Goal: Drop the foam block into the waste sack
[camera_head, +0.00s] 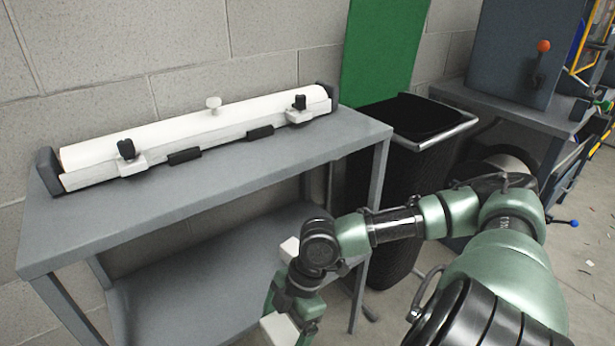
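The waste sack (392,200) is black and stands upright with its dark mouth open, between the grey table and the machine at the right. A metal bar (447,131) runs along the rim of its mouth. My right arm comes in from the lower right. My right gripper (278,312) is low, in front of the table's right end and left of the sack, apart from the sack. White pieces (281,330) show beside its green parts; I cannot tell whether they are the foam block or parts of the gripper. My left gripper is out of view.
A grey table (225,180) with a lower shelf (200,290) stands along the block wall. A long white clamped device (195,135) lies on its top. A green panel (385,50) is behind the sack. A dark machine (520,55) with an orange-knobbed lever stands at right.

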